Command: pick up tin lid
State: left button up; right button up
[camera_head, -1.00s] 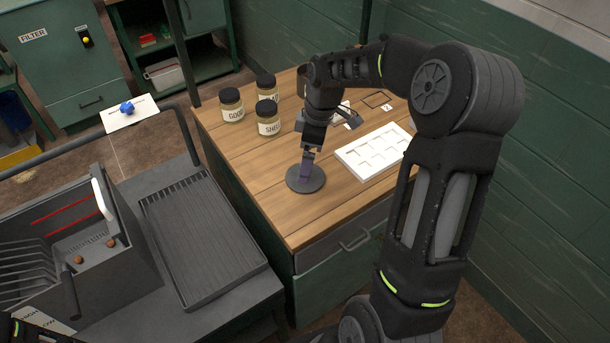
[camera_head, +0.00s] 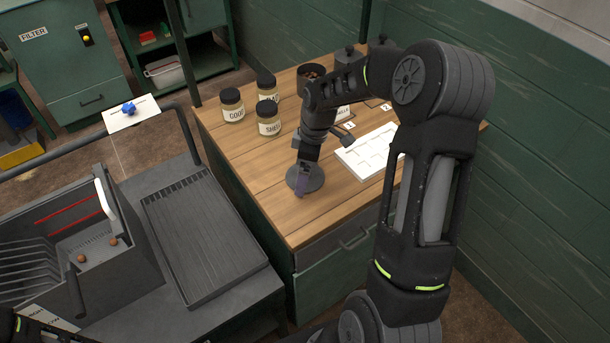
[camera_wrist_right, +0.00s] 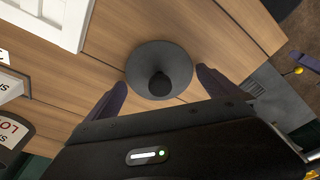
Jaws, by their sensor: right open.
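The tin lid (camera_head: 316,180) is a dark grey round disc lying flat on the wooden worktop. In the right wrist view the lid (camera_wrist_right: 150,55) shows whole, with its round knob pointing up at the camera. My right gripper (camera_head: 301,191) is over the lid and hides part of it in the head view. In the right wrist view the open purple fingers (camera_wrist_right: 161,79) appear on either side of the knob, with nothing held. The remaining height above the lid is hard to tell. My left gripper is not in view.
Several labelled jars (camera_head: 269,118) stand on the worktop left of my arm. A white compartment tray (camera_head: 362,158) lies right of the lid. An open dark tin (camera_head: 311,72) stands at the back. A grey ridged tray (camera_head: 205,235) lies on the lower bench at left.

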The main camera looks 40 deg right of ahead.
jog(key=shift+c, duration=0.2)
jog(key=c, duration=1)
jog(key=shift+c, duration=0.2)
jog(key=shift+r, duration=0.1)
notch_tip(320, 180, up, 10)
jog(key=shift+f+b, duration=0.1)
jog(key=shift+b, duration=0.75)
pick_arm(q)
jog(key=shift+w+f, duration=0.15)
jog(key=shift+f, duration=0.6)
pick_arm(e)
jog(key=w+a+f+m, duration=0.2)
jog(key=a+m, duration=0.2)
jog(key=a, duration=0.4)
jog(key=w+a+f+m+h, duration=0.1)
jog(key=a+m, duration=0.3)
jog(key=a, duration=0.5)
jog(key=shift+w+a+f+m+t, duration=0.15)
jog(key=shift+w+f+m+t, duration=0.15)
jog(key=shift+w+f+m, duration=0.15)
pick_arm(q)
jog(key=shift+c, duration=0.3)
pick_arm(e)
jog(key=shift+r, duration=0.1)
